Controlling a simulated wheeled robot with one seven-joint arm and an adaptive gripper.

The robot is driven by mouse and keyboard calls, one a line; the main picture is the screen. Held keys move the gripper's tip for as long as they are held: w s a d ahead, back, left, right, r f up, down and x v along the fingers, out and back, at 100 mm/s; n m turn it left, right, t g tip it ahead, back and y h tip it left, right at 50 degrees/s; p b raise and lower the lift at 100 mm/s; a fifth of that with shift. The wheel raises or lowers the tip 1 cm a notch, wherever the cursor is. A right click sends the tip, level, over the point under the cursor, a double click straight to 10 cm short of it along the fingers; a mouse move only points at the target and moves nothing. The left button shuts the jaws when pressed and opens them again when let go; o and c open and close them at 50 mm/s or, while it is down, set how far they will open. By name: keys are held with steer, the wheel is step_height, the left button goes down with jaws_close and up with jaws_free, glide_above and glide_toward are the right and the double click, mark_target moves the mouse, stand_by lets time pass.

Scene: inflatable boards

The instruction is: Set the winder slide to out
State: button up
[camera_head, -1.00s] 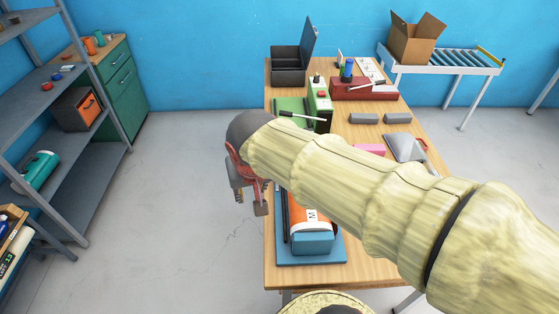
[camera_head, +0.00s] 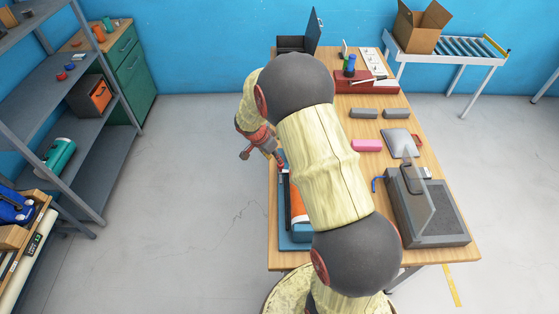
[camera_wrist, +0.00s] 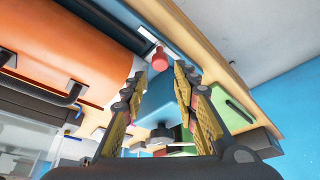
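The winder has a blue base (camera_head: 292,241) and an orange roll (camera_head: 297,206) at the table's left side; my arm hides part of it. In the wrist view the orange roll (camera_wrist: 75,50) is at upper left. A red knob (camera_wrist: 160,58) at the end of a white strip (camera_wrist: 147,33) shows just beyond my fingertips; I cannot tell whether this is the slide. A blue block (camera_wrist: 155,104) shows between the fingers. My gripper (camera_wrist: 158,78) is open, with nothing visibly gripped. In the head view my gripper (camera_head: 266,150) is at the table's left edge, by the winder's far end.
A grey box with a clear lid (camera_head: 428,218) stands at the table's front right. A pink block (camera_head: 367,146), grey blocks (camera_head: 363,113) and a red device (camera_head: 366,87) lie farther back. A shelf (camera_head: 75,155) stands left, with clear floor (camera_head: 190,180) between.

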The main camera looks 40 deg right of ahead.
steer(key=x, duration=0.7)
steer(key=shift+f, duration=0.15)
steer(key=shift+c, duration=0.2)
jaws_close()
stand_by(0.4)
